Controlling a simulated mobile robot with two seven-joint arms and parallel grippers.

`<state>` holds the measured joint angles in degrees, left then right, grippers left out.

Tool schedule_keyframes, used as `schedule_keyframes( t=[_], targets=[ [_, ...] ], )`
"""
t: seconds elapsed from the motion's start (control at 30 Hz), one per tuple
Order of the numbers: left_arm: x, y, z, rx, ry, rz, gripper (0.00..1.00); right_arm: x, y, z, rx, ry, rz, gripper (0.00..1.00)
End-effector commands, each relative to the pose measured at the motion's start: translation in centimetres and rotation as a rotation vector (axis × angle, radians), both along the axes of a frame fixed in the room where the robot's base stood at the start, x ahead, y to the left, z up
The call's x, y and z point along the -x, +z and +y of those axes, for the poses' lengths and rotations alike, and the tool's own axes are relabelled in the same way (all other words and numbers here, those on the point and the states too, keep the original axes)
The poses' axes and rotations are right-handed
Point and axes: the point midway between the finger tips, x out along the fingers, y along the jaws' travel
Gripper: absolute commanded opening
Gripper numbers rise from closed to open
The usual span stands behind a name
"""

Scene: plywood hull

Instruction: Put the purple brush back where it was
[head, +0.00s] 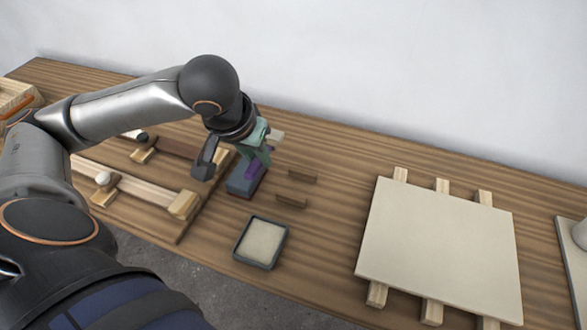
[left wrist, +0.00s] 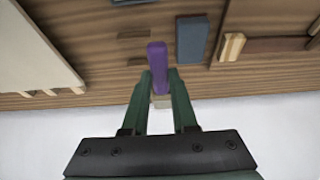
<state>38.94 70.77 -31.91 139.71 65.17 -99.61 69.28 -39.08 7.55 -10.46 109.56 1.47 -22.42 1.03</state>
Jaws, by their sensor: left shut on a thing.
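The purple brush (head: 254,171) is in my left gripper (head: 259,150). In the left wrist view the brush (left wrist: 157,62) stands out beyond the green fingertips (left wrist: 160,84), which close on it from both sides. A pale part shows between the fingers there, perhaps the brush's other end. In the head view the brush appears in front of a blue-grey block (head: 240,186) on the bench; I cannot tell how far above it. In the left wrist view the block (left wrist: 192,40) lies to the right of the brush, visibly apart. My right gripper is not in view.
Two small brown strips (head: 302,176) lie on the bench (head: 340,160) right of the block. A dark tray (head: 253,264) with pale filling is nearer. A pale board (head: 440,245) on wooden battens lies at right. Wooden rails (head: 145,190) lie at left.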

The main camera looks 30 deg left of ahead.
Motion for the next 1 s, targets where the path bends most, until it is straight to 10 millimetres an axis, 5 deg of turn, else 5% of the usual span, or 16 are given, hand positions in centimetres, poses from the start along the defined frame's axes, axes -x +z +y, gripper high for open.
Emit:
schedule_keyframes(
  t=[0.4, 1.0],
  targets=[
    [-5.1, -5.6, -3.3, 0.000, 0.000, 0.000, 0.00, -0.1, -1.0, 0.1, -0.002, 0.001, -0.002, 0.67],
    [-6.1, -10.1, -3.9, -0.002, 0.001, -0.001, 0.00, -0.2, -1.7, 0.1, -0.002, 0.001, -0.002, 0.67]
  ],
)
